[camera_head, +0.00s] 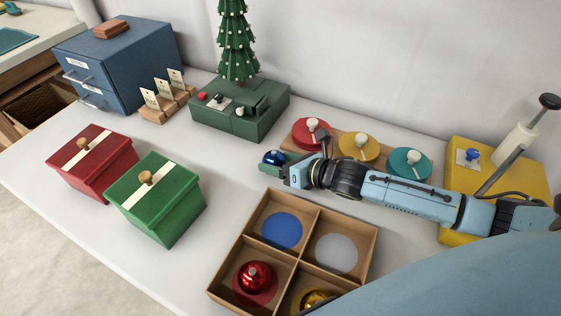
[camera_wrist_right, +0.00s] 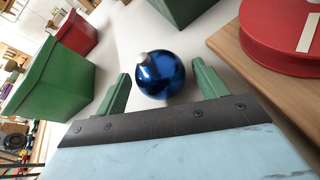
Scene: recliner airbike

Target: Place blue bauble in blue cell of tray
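The blue bauble (camera_head: 273,157) is a shiny dark-blue ball with a silver cap, at the back of the table. It also shows in the right wrist view (camera_wrist_right: 160,80), between the green fingertips, with a gap on either side. My right gripper (camera_head: 268,167) is open around it; contact with the bauble does not show. The cardboard tray (camera_head: 318,209) has cells with coloured discs. Its blue cell (camera_head: 282,230), back left, is empty. A red bauble (camera_head: 256,277) sits in the front-left cell and a gold one (camera_head: 315,299) in the front-right. My left gripper is not in view.
A red box (camera_head: 92,165) and a green box (camera_head: 155,200) stand to the left. A green block with a small tree (camera_head: 240,110) stands behind. A wooden board with red (camera_head: 311,132), yellow and teal discs lies behind my right arm. A yellow device (camera_head: 480,160) is at right.

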